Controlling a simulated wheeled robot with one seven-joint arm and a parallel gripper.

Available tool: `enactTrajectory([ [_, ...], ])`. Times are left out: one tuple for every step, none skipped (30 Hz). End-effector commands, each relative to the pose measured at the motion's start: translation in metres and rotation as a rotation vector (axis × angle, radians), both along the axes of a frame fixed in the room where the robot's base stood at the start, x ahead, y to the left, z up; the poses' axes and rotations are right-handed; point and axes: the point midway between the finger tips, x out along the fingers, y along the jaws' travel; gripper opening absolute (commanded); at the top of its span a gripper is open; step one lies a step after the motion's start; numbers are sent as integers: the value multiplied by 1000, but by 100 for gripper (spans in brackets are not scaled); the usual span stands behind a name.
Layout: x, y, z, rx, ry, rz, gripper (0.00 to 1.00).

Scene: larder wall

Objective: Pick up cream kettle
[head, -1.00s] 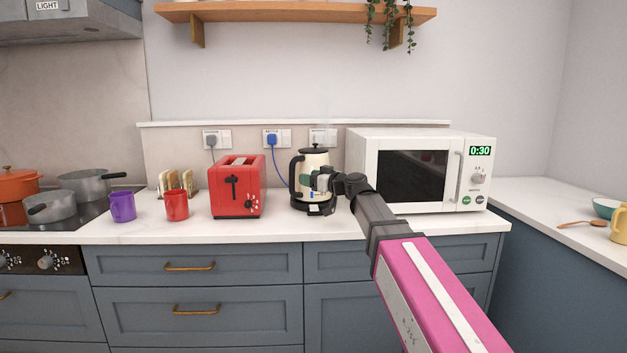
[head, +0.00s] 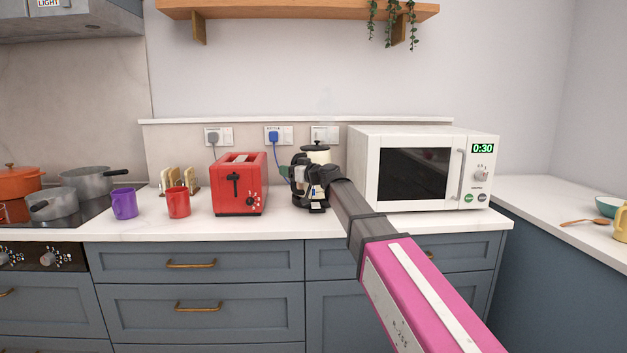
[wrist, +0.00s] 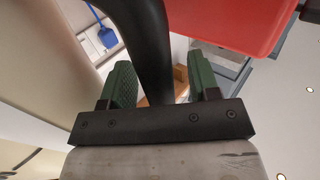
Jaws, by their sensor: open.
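The cream kettle (head: 317,155) stands on the counter between the toaster and the microwave, with a black lid. My gripper and arm hide most of its body in the head view. My gripper (head: 304,176) is at the kettle's handle side. In the wrist view my gripper (wrist: 161,78) is open, with its green finger pads apart. The black handle (wrist: 150,45) runs between the pads, with a visible gap to the right pad. The contact with the left pad cannot be told. The cream kettle body (wrist: 40,65) fills the left side.
The red toaster (head: 239,185) is close left of the kettle; it also shows in the wrist view (wrist: 230,22). The white microwave (head: 425,165) is close on the right. A blue plug (head: 273,138) is in the wall behind. Red (head: 178,204) and purple (head: 124,204) mugs stand further left.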

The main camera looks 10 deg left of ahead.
Motion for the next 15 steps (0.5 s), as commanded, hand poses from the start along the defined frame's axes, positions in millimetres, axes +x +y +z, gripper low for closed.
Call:
enactTrajectory([
  [2, 3, 0, 0, 0, 0, 56],
  [2, 3, 0, 0, 0, 0, 56],
  [1, 3, 0, 0, 0, -1, 56],
  [1, 2, 0, 0, 0, -1, 56],
  [1, 2, 0, 0, 0, 0, 56],
  [1, 2, 0, 0, 0, 0, 56],
  [1, 2, 0, 0, 0, 0, 52],
  [1, 2, 0, 0, 0, 0, 43],
  [1, 2, 0, 0, 0, 0, 30],
  [1, 2, 0, 0, 0, 0, 20],
  [1, 2, 0, 0, 0, 0, 10],
  [1, 2, 0, 0, 0, 0, 0],
  [1, 2, 0, 0, 0, 0, 0],
  [1, 2, 0, 0, 0, 0, 0],
  [1, 2, 0, 0, -1, 0, 0],
])
